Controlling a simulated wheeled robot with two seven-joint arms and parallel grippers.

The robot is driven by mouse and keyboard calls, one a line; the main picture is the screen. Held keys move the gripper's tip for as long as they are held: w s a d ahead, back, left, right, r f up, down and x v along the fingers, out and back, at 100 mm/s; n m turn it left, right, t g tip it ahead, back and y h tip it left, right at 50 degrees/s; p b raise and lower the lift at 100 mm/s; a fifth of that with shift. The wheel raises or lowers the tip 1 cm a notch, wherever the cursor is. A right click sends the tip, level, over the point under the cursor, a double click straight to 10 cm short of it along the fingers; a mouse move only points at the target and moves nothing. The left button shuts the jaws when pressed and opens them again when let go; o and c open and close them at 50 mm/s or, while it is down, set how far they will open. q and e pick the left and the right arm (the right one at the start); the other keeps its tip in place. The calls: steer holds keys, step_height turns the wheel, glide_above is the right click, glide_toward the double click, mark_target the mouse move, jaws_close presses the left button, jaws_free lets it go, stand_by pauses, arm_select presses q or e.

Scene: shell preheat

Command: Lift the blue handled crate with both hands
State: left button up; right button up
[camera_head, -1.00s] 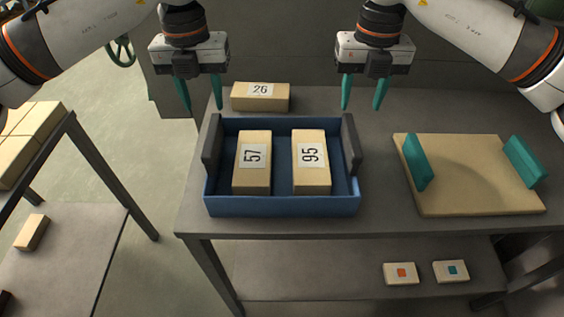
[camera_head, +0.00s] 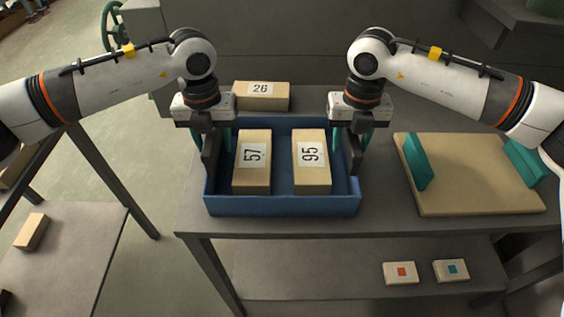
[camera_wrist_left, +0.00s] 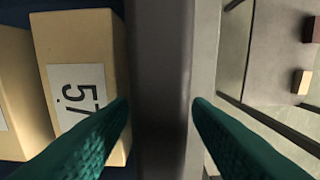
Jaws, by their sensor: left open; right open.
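The blue crate (camera_head: 283,204) stands on the grey table with a dark grey handle on each short side. It holds a box marked 57 (camera_head: 252,178) and a box marked 95 (camera_head: 312,178). My left gripper (camera_head: 212,140) is open at the left handle (camera_head: 211,160). In the left wrist view its green fingers (camera_wrist_left: 160,105) lie on either side of the handle (camera_wrist_left: 160,60), with box 57 beside one finger. My right gripper (camera_head: 350,145) is open at the right handle (camera_head: 352,155); its fingers are partly hidden there.
A box marked 26 (camera_head: 261,96) lies behind the crate. To the right is a tan board (camera_head: 470,190) with two green upright handles. Two small boxes (camera_head: 401,272) lie on the lower shelf. A low platform (camera_head: 70,250) is at the left.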

arm_select(q)
jaws_close()
arm_select(e)
jaws_close()
arm_select(q)
steer(key=shift+w+r, duration=0.15)
steer(key=shift+r, duration=0.1)
arm_select(e)
steer(key=shift+w+r, duration=0.15)
steer(key=shift+r, duration=0.1)
